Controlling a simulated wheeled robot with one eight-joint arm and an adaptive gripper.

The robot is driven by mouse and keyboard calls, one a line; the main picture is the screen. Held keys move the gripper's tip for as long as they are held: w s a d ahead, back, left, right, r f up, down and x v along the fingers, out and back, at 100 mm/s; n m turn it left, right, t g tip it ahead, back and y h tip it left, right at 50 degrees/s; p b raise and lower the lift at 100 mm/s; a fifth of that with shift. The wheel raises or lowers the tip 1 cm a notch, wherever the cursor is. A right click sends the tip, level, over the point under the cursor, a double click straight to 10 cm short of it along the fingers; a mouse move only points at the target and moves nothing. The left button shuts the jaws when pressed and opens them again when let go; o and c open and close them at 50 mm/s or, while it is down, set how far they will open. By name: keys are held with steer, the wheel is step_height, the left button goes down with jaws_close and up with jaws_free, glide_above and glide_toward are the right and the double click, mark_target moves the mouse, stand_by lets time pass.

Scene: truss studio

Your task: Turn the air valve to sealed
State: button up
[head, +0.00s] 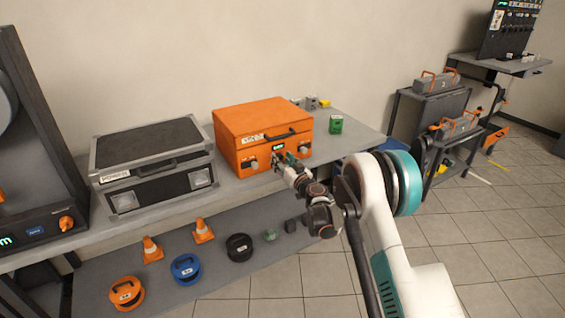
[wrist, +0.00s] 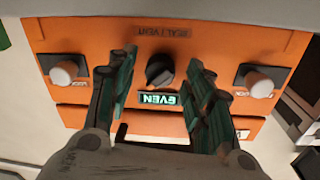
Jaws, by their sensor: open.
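The orange case (head: 240,122) stands on the grey bench, with a dark handle on its front. In the wrist view its orange front (wrist: 100,42) appears upside down. A dark round valve knob (wrist: 160,70) sits there, between an inverted label that seems to read SEAL / VENT (wrist: 165,31) and a lit green display (wrist: 159,99) reading EVEN. My gripper (wrist: 161,60) is open, with one dark green finger on each side of the knob; I see gaps between fingers and knob. In the head view my gripper (head: 281,160) is at the case front and hides the knob.
White-knobbed latches (wrist: 66,72) and (wrist: 258,84) flank the knob. Cones (head: 203,232) and round weights sit on the lower shelf.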

steer(key=c, duration=1.1)
steer(key=n, duration=0.4)
steer(key=shift+n, duration=0.4)
steer(key=n, duration=0.4)
steer(key=shift+n+y, duration=0.3)
steer(key=shift+n, duration=0.1)
steer(key=n, duration=0.4)
steer(key=shift+f+n, duration=0.1)
steer(key=shift+n, duration=0.3)
steer(key=shift+n+y, duration=0.3)
steer(key=shift+n, duration=1.7)
